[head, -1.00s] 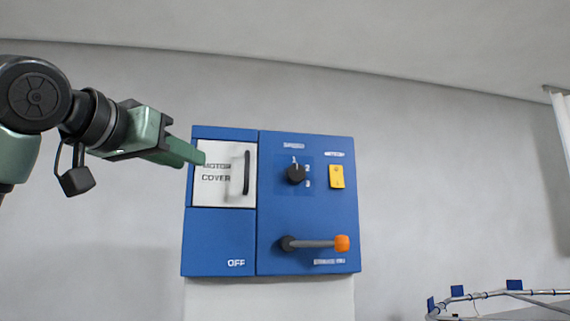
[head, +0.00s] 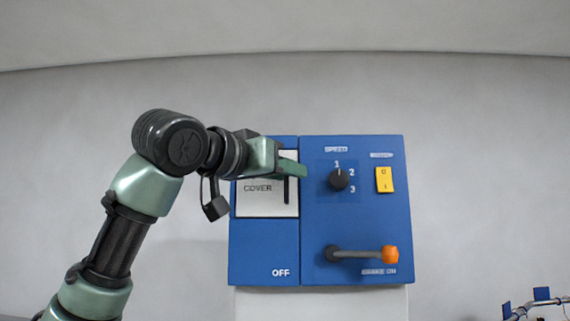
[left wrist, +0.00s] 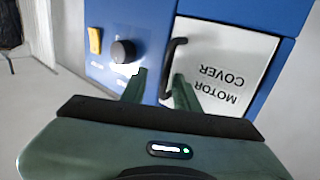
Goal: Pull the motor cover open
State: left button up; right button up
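The motor cover (head: 262,207) is a white panel lettered "MOTOR COVER", at the upper left of a blue control box (head: 264,250). It looks shut. Its black upright handle (head: 286,190) is on the panel's right side; it also shows in the left wrist view (left wrist: 170,65). My left gripper (head: 300,169) is in front of the handle's upper part and hides part of the lettering. In the left wrist view its fingers (left wrist: 158,83) are open, with the handle between them in the picture. I cannot tell whether they touch it. My right gripper is not in view.
Right of the cover are a black speed knob (head: 339,180), a yellow switch (head: 384,180) and a lever with an orange end (head: 390,254). The knob is close to my left fingers. A rail with blue tags (head: 541,294) is at the lower right.

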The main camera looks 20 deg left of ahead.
pick_arm(q)
jog(key=shift+s+a, duration=0.1)
jog(key=shift+a, duration=0.25)
jog(key=shift+c, duration=1)
jog(key=shift+a, duration=0.15)
grip_shut()
jog(key=shift+s, duration=0.1)
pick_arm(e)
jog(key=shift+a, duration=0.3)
pick_arm(q)
jog(key=shift+r, duration=0.1)
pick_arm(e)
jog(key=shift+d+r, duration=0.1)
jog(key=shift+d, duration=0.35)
